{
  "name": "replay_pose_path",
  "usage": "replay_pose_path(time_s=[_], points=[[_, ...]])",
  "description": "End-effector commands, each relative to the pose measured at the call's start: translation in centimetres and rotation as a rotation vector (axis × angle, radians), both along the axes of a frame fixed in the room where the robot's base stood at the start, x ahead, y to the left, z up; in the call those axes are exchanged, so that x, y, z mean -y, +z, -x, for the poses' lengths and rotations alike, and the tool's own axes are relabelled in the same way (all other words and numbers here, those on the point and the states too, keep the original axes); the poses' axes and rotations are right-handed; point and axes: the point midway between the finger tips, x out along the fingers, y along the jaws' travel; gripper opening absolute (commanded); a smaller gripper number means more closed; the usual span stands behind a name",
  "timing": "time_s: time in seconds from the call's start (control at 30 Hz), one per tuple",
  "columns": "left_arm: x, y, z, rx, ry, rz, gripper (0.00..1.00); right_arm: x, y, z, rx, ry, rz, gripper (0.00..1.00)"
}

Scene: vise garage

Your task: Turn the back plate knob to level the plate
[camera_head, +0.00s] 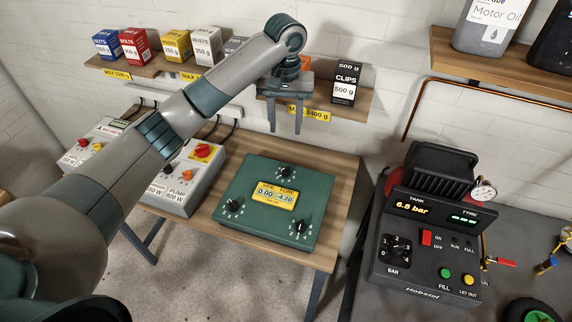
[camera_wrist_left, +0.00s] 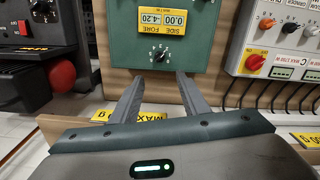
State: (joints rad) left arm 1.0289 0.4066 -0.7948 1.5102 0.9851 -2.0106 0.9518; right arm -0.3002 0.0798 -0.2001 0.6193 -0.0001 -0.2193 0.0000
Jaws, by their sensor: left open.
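The green plate (camera_head: 245,222) lies on the wooden table, with a yellow display (camera_head: 274,196) reading side 0.00 and fore -4.20. The back knob (camera_head: 285,171) is black and sits near the plate's far edge. Two more black knobs sit at the left (camera_head: 234,206) and front right (camera_head: 300,226). My left gripper (camera_head: 286,130) is open and empty, with its fingers pointing down above and behind the back knob, apart from it. In the left wrist view, the back knob (camera_wrist_left: 160,54) shows beyond and between the open fingers (camera_wrist_left: 158,82). My right gripper is not in view.
A shelf (camera_head: 352,112) with boxes, including a black clips box (camera_head: 346,83), is on the wall right behind my left gripper. A dark compressor (camera_head: 430,235) stands at the right.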

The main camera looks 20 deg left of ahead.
Motion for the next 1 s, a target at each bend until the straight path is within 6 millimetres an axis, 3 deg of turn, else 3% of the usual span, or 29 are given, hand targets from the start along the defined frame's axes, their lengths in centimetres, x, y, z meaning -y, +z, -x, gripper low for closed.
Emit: replay_pose_path(time_s=[0.37, 0.77, 1.0], points=[[0.1, -2.3, 0.0, -0.002, -0.001, 0.002, 0.41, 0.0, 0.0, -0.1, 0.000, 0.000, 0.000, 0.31], [0.1, -9.0, 0.1, -0.005, 0.000, 0.002, 0.41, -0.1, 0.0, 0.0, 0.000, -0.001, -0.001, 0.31], [0.0, -12.9, 0.1, -0.004, 0.000, 0.000, 0.41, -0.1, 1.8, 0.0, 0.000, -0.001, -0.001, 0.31]])
